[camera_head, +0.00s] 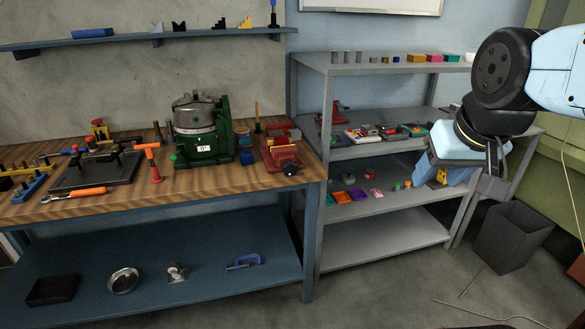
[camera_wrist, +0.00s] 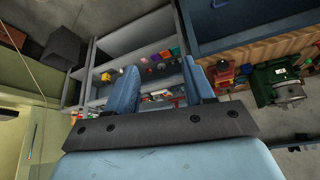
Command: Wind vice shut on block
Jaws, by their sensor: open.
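A red vice (camera_head: 270,158) stands at the right front corner of the wooden bench top, with a dark round handle knob (camera_head: 291,169) facing the front. A tan-yellow block (camera_head: 286,140) shows at its jaws; I cannot tell whether the jaws touch it. In the wrist view the vice (camera_wrist: 223,74) is small and far off, beyond the right finger. My gripper (camera_wrist: 162,85) is open, with nothing between its blue fingers. In the head view my gripper (camera_head: 443,172) hangs at the right in front of the grey shelves, well away from the vice.
A green machine (camera_head: 203,140) stands left of the vice, and an orange-handled tool (camera_head: 149,155) further left. A grey shelf rack (camera_head: 390,67) with several small parts and another red vice-like item (camera_head: 336,112) stands right of the bench. A dark bin (camera_head: 512,237) is on the floor.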

